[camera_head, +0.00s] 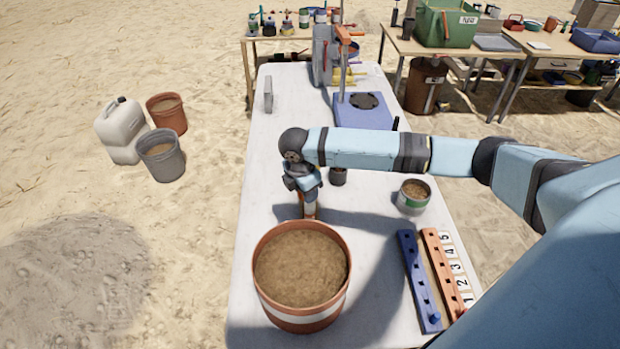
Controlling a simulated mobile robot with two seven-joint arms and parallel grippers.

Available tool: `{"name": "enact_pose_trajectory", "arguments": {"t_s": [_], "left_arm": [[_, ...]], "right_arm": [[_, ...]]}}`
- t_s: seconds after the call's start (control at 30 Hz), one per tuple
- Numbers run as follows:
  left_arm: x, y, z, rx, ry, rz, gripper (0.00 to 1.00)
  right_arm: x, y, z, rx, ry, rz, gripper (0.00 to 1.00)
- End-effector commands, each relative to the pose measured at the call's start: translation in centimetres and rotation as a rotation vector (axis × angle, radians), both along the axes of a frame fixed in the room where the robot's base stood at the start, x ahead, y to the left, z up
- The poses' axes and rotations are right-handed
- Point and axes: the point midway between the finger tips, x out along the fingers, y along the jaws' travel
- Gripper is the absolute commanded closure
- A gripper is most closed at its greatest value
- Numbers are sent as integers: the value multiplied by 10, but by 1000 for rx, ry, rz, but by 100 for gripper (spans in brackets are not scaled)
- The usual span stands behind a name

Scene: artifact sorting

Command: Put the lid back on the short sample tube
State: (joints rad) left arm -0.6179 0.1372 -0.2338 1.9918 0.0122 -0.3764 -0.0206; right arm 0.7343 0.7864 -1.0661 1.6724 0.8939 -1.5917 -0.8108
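My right gripper (307,200) points down over the white table, just behind the large soil-filled pot. The wrist hides most of its fingers, and a small orange and pale piece shows at its lower end. I cannot tell if that is a held thing or part of the gripper. A small dark cup-like thing (338,176) stands just right of the gripper, partly behind my forearm. I cannot make out for certain which thing is the short sample tube or its lid. My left gripper is not in view.
A soil-filled orange pot (264,304) stands at the front. A blue rack (416,282) and an orange rack (440,263) with number labels lie at the right edge. A soil-filled can (413,206) stands behind them. A blue device (362,118) stands farther back. The table's left side is mostly clear.

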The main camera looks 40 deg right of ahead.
Motion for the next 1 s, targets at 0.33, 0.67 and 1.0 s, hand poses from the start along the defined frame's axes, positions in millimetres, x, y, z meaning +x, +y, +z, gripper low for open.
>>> {"name": "enact_pose_trajectory", "arguments": {"t_s": [0.33,0.67,1.0], "left_arm": [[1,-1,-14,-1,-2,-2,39],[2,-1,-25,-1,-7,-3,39],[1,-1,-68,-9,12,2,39]], "right_arm": [[32,-33,6,0,0,453,86],[34,-35,-4,0,0,482,86],[33,-35,-36,0,0,481,86]]}}
